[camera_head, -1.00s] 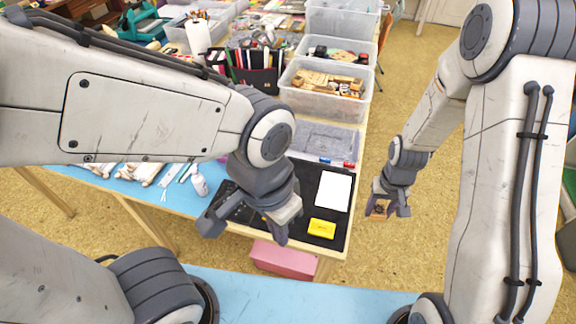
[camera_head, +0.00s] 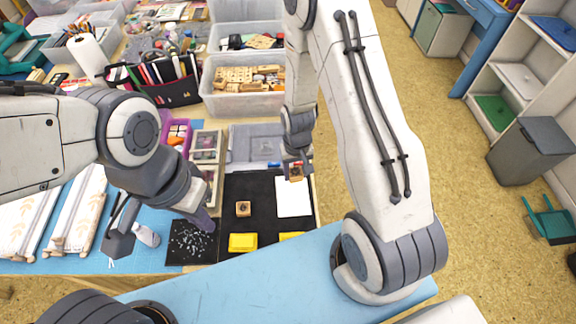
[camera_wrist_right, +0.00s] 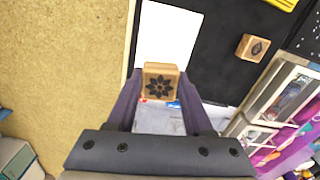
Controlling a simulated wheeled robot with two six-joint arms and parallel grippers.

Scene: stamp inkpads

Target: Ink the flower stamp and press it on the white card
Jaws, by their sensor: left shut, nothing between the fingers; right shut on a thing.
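The wooden flower stamp (camera_head: 296,174) is held in my right gripper (camera_head: 296,168), just above the far right part of the black mat. In the right wrist view, the stamp (camera_wrist_right: 160,82) shows a dark flower on its face, between the fingertips (camera_wrist_right: 160,90). The blank white card (camera_head: 294,198) lies on the mat just nearer than the stamp; the card also shows in the right wrist view (camera_wrist_right: 168,38). Yellow inkpads (camera_head: 243,242) (camera_head: 291,235) lie at the mat's near edge. My left gripper (camera_head: 164,230) is shut and empty, left of the mat.
A second wooden stamp (camera_head: 243,209) stands on the black mat (camera_head: 262,215). A speckled dark square (camera_head: 190,243) lies to its left. A clear bin with wooden blocks (camera_head: 243,88) stands behind. Floor (camera_head: 420,120) is open right of the table.

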